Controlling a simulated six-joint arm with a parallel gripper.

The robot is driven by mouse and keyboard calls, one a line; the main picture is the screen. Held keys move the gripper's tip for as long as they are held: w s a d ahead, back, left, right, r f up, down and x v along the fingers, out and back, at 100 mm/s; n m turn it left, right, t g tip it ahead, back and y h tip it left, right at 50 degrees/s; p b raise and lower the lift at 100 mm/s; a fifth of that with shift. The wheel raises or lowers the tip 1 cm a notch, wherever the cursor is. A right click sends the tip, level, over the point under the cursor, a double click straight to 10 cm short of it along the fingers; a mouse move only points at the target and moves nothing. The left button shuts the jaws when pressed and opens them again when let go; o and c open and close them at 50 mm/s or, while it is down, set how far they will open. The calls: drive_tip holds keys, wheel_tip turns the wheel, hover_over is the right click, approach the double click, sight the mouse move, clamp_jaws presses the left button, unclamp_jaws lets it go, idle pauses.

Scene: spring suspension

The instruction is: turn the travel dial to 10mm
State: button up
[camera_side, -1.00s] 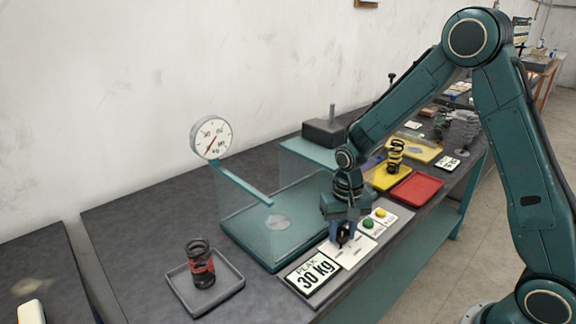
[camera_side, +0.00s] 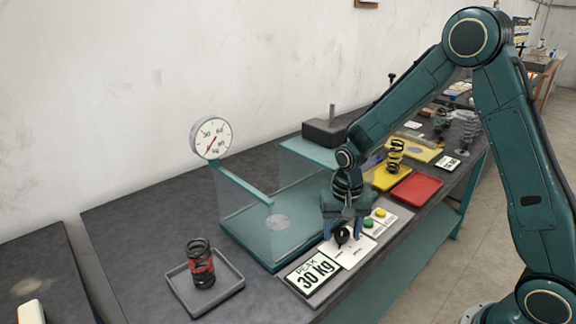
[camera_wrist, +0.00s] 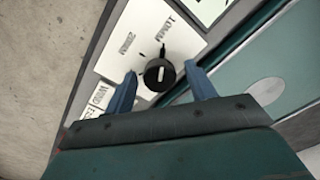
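The dial also shows in the side view (camera_side: 342,236), below my gripper (camera_side: 344,228). In the wrist view my gripper (camera_wrist: 161,71) is open, with one blue finger on each side of the dial. Gaps show between the fingers and the knob.
A green button (camera_side: 368,223) and a yellow button (camera_side: 380,212) sit close right of the dial. A display (camera_side: 313,273) reads "PEAK 30 Kg". A clear-walled press with a gauge (camera_side: 211,138) stands behind. A dark spring with a red band (camera_side: 201,266) stands in a grey tray (camera_side: 178,291).

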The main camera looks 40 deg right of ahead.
sight(343, 232)
wheel_tip(343, 232, up, 14)
idle(1.0)
drive_tip(key=shift+f, duration=0.1)
drive_tip(key=s+a+r+n+t, duration=0.1)
drive_tip(key=s+r+n, duration=0.3)
drive_tip(key=s, duration=0.6)
drive_tip(key=s+a+r+n+t, duration=0.1)
drive_tip(key=s+r+n+t, duration=0.2)
drive_tip(key=s, duration=0.8)
drive_tip(key=shift+s+a+r+n+t, duration=0.2)
drive_tip(key=shift+a+r+n+t, duration=0.2)
drive_tip(key=shift+r+t, duration=0.55)
drive_tip(key=shift+r, duration=0.1)
